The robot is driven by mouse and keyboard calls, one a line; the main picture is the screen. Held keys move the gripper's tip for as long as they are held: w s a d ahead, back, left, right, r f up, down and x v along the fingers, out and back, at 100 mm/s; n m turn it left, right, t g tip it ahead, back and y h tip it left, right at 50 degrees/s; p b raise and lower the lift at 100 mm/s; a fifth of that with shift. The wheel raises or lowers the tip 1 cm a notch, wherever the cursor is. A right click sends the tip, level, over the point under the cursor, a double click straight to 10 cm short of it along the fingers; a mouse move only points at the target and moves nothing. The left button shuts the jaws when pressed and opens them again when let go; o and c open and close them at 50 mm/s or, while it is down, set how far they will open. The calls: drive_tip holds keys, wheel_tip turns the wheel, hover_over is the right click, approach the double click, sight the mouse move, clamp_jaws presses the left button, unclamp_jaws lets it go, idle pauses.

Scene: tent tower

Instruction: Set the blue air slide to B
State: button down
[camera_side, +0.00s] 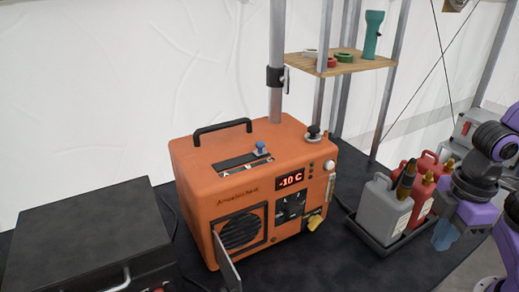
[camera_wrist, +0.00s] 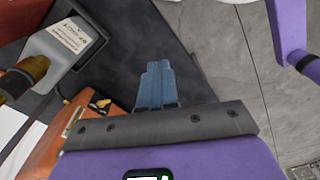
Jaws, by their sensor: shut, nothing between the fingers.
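The blue air slide knob (camera_side: 261,147) stands up from a dark slot on top of the orange heater box (camera_side: 190,190). It sits near the right end of that slot in the side view. Small pale letters lie beside the slot, too small to read surely. My gripper (camera_side: 445,236) is at the far right, beyond the jerrycans, well away from the knob and lower than it. Its blue fingers are shut together and empty, as the wrist view (camera_wrist: 156,78) also shows. The wrist view does not show the knob.
A grey jerrycan (camera_side: 383,212) and a red jerrycan (camera_side: 422,185) stand in a black tray between my gripper and the box. A black knob (camera_side: 314,131) and a metal pole (camera_side: 277,60) rise near the box. A dark case (camera_side: 75,240) stands at left.

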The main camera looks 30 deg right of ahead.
drive_tip(key=c, duration=1.4)
unclamp_jaws()
drive_tip(key=shift+c, duration=0.2)
drive_tip(key=o, duration=0.5)
drive_tip(key=shift+w+a+r, duration=0.2)
drive_tip(key=shift+w+a, duration=0.1)
drive_tip(key=shift+c, duration=0.2)
wheel_tip(320, 180, up, 25)
drive_tip(key=m+t+y, duration=0.3)
drive_tip(key=m, duration=0.1)
hover_over(260, 143)
drive_tip(key=s+d, duration=0.5)
drive_tip(key=x, duration=1.7)
drive_tip(key=shift+s+d+f, duration=0.1)
drive_tip(key=shift+d+f, duration=0.25)
drive_tip(key=shift+a, duration=0.1)
clamp_jaws()
